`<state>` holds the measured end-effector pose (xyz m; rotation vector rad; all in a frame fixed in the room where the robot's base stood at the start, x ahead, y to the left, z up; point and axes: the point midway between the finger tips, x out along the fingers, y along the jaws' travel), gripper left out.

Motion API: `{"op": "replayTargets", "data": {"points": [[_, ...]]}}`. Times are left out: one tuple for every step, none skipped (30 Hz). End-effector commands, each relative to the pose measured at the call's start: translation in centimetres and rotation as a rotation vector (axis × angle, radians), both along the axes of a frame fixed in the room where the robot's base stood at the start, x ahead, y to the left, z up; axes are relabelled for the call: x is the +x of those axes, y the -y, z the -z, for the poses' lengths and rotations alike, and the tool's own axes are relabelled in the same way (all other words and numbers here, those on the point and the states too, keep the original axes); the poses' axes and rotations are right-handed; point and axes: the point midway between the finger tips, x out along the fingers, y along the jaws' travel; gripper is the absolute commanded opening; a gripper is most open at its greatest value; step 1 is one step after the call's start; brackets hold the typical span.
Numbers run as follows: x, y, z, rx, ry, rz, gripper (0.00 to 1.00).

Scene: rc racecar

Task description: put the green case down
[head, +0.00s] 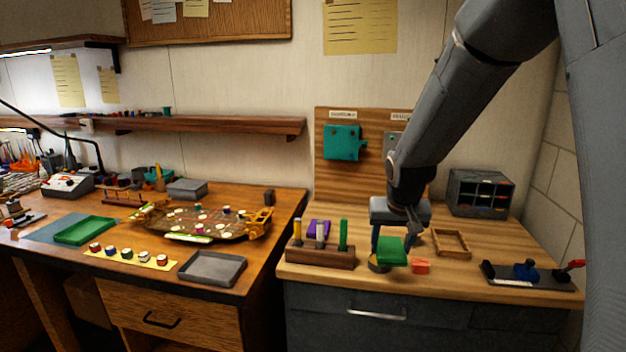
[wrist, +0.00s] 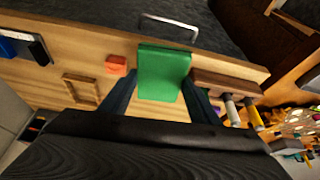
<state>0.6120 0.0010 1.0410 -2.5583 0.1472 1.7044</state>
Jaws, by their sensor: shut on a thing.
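The green case (head: 391,251) is a small flat-sided block between the fingers of my gripper (head: 392,240), over the front part of the right-hand wooden counter. In the wrist view the green case (wrist: 163,73) sits between the two dark fingers of my gripper (wrist: 160,100). My gripper is shut on it. Whether the case's underside touches the counter or a dark round thing (head: 378,265) partly hidden behind it, I cannot tell.
An orange-red block (head: 420,266) lies just right of the case. A wooden frame (head: 451,243) is farther right. A wooden holder (head: 320,257) with upright coloured pieces stands to the left. A black tool rack (head: 527,274) is at the right front. The counter's front edge is close.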

Motion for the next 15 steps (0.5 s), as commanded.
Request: {"op": "replayTargets", "data": {"points": [[-0.6,0.0,0.9,0.000,-0.005,-0.006,0.32],[-0.9,0.0,1.3,0.000,-0.004,-0.011,0.32],[-1.3,0.0,1.9,0.000,-0.005,-0.016,0.32],[-1.6,0.0,2.2,0.000,-0.004,-0.022,0.32],[-1.9,0.0,2.7,0.000,-0.005,-0.026,0.32],[-2.4,0.0,3.4,0.000,-0.005,-0.033,0.32],[-2.8,0.0,4.0,0.000,-0.006,-0.038,0.32],[-3.1,0.0,4.5,0.000,-0.005,-0.043,0.32],[-3.7,0.0,5.2,0.000,-0.007,-0.051,0.32],[-4.1,0.0,5.8,0.000,-0.007,-0.057,0.32],[-4.5,0.1,6.4,-0.001,-0.006,-0.063,0.32],[-5.1,0.1,7.1,0.000,-0.006,-0.070,0.32],[-5.6,0.1,7.8,0.000,-0.007,-0.077,0.32],[-6.0,0.1,8.5,-0.001,-0.007,-0.084,0.32],[-6.6,0.1,9.2,-0.001,-0.006,-0.092,0.32]]}}
